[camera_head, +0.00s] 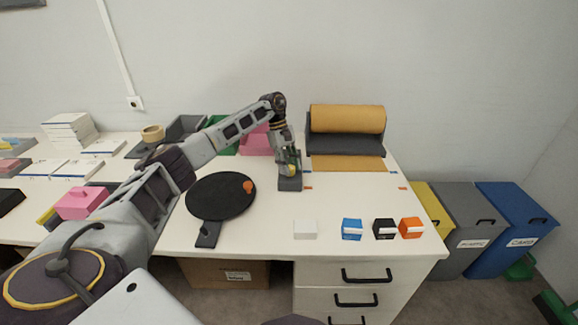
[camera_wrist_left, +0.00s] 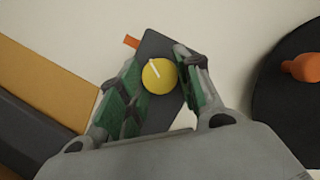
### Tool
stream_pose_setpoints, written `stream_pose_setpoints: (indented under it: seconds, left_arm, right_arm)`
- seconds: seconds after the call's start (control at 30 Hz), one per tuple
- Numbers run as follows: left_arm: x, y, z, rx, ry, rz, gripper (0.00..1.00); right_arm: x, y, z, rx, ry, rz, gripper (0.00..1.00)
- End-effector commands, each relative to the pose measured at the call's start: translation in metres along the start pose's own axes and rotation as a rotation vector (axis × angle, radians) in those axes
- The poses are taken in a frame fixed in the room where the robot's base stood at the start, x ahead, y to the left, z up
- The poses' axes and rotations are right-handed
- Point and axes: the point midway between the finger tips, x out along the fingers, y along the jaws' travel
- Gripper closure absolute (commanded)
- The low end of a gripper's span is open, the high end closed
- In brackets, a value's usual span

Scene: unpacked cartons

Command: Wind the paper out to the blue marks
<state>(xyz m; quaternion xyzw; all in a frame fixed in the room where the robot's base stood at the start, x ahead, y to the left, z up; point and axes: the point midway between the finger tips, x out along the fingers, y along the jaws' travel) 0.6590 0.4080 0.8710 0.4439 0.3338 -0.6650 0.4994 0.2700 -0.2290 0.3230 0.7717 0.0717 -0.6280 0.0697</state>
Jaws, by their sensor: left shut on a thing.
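A brown paper roll (camera_head: 347,118) sits in a dark dispenser (camera_head: 345,145) at the back right of the table. A strip of its paper (camera_head: 345,163) lies out in front; its front edge looks about level with the small blue marks (camera_head: 308,172) on either side. The paper also shows in the left wrist view (camera_wrist_left: 45,75). My left gripper (camera_head: 291,166) is shut on a yellow round knob (camera_wrist_left: 159,75), above a dark base (camera_head: 289,184) left of the dispenser. The fingers hide part of the base. My right gripper is out of view.
Orange marks (camera_head: 402,188) lie nearer the front edge. White, blue (camera_head: 352,229), black and orange small boxes stand along the front. Bins (camera_head: 512,228) stand at right.

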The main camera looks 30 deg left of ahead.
Motion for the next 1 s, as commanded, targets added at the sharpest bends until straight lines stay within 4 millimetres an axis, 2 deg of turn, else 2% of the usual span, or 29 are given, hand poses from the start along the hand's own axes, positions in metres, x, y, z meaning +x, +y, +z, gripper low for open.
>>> stream_pose_setpoints:
  seconds: [0.27,0.3,0.43,0.67,0.77,1.0]
  left_arm:
    - [-0.002,0.000,-0.001,-0.002,0.002,0.004,0.90]
    - [-0.002,0.000,-0.001,-0.002,0.002,0.004,0.61]
    - [-0.001,0.000,-0.001,-0.002,0.002,0.003,0.44]
    - [-0.001,0.000,0.000,-0.002,0.001,0.001,0.44]
    - [-0.001,0.000,0.000,-0.002,0.001,0.001,0.44]
    - [-0.011,0.001,0.000,-0.002,0.001,0.003,0.44]
  right_arm:
    - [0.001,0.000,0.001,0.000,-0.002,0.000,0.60]
    - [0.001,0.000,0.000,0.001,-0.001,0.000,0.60]
    - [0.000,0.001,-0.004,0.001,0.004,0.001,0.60]
    - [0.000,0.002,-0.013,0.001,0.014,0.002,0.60]
    - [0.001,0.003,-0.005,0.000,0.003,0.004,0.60]
    - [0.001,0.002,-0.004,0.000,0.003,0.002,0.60]
